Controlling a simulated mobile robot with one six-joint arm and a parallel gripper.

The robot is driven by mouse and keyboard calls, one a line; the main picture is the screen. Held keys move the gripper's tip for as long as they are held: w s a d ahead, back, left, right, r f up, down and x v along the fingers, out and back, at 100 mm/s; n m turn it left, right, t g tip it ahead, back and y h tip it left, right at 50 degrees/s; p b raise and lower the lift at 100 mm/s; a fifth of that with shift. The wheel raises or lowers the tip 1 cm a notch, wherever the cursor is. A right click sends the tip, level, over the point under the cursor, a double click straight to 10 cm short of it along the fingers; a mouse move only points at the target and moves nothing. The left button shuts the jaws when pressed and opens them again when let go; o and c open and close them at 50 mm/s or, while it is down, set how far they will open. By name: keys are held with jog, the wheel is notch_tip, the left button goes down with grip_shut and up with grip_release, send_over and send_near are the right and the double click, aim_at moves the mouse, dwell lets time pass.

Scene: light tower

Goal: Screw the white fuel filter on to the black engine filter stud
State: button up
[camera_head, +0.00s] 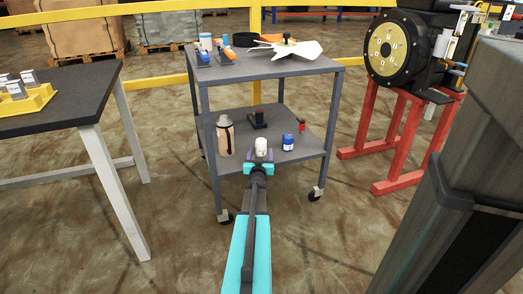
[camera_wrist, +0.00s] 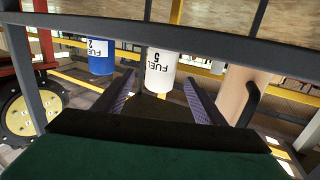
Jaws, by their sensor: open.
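The white fuel filter (camera_head: 263,146) stands on the lower shelf of the grey cart, just beyond my gripper (camera_head: 259,168). In the wrist view, which looks upside down, the white filter (camera_wrist: 161,71) reads "FUEL 5". My open gripper (camera_wrist: 160,82) has one finger to each side of it, with the filter near the fingertips and not clasped. The black engine (camera_head: 420,45) with a round yellow-centred disc sits on a red stand at the right. I cannot make out its filter stud.
A blue filter (camera_head: 288,143) stands right of the white one, and a tan flask (camera_head: 225,136) stands left. A dark item (camera_head: 258,119) lies behind. The cart's upper shelf (camera_head: 230,77) overhangs them. A dark table (camera_head: 60,100) is at left.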

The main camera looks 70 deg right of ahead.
aim_at(261, 149)
jog(key=shift+w+d, duration=0.2)
jog(key=shift+d, duration=0.5)
jog(key=shift+d+f, duration=0.1)
jog(key=shift+b+x, duration=1.05)
jog(key=shift+x, duration=0.35)
jog(key=shift+b+x, duration=0.35)
jog(key=shift+x, duration=0.75)
jog(key=shift+w, duration=0.1)
jog(key=c, duration=1.5)
jog(key=shift+o, duration=0.2)
jog(key=shift+r, duration=0.25)
